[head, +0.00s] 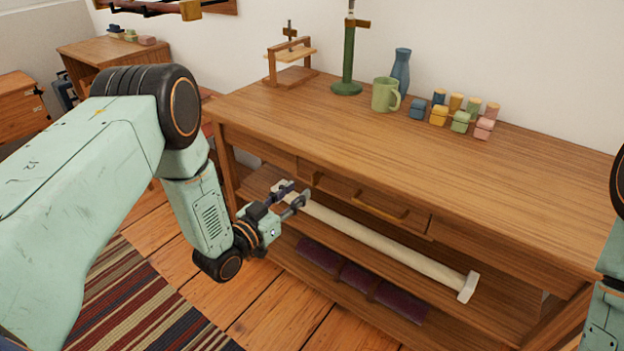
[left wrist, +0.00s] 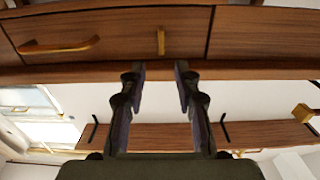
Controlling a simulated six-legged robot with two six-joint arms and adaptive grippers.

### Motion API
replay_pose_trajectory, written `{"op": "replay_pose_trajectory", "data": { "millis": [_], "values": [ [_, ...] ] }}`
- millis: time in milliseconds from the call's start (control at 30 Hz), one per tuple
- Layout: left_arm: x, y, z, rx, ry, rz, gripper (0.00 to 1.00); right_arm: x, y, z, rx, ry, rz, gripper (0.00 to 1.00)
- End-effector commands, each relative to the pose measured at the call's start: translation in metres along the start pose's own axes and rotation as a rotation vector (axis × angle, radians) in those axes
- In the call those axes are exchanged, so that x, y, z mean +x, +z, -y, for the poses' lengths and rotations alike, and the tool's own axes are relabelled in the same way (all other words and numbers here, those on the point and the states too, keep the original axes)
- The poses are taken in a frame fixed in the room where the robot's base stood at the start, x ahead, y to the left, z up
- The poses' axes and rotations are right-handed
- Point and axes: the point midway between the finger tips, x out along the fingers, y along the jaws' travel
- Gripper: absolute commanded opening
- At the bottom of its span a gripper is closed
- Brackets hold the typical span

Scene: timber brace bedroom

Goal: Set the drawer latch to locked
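The drawer (head: 350,193) is set in the front of the wooden workbench and looks closed. Its brass handle (head: 380,211) also shows in the left wrist view (left wrist: 58,46). The latch, a small upright brass bar (left wrist: 161,41), is on the drawer front; it shows small in the head view (head: 318,178), left of the handle. My left gripper (head: 293,194) is open and empty, in front of and a little below the latch. In the left wrist view its fingertips (left wrist: 160,72) are apart, with the latch between their lines. I see no contact. My right gripper is out of view.
On the bench top (head: 290,122) stand a green mug (head: 385,95), a blue vase (head: 401,72), a green stand (head: 348,60) and several small coloured blocks. A long pale roll (head: 380,243) lies on the shelf under the drawer. A striped rug (head: 150,300) covers the floor at left.

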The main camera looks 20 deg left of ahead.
Motion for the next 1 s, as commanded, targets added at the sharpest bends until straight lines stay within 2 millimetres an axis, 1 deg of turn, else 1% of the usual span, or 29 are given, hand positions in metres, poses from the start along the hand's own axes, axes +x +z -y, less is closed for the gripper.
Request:
{"op": "replay_pose_trajectory", "data": {
  "millis": [300, 500, 633, 867, 1000],
  "values": [
    [0.047, 0.003, -0.002, 0.002, 0.000, -0.001, 0.32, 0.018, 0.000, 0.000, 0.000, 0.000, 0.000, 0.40],
    [0.068, 0.002, -0.001, 0.001, 0.000, 0.001, 0.32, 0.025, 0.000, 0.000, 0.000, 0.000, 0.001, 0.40],
    [0.073, 0.001, 0.000, 0.000, 0.000, 0.002, 0.32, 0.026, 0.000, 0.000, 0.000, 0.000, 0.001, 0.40],
    [0.072, 0.001, 0.001, 0.000, 0.000, 0.003, 0.32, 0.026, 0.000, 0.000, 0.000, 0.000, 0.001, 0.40],
    [0.072, 0.001, 0.001, 0.000, 0.000, 0.003, 0.21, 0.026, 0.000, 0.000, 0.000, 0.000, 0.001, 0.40]
  ]
}}
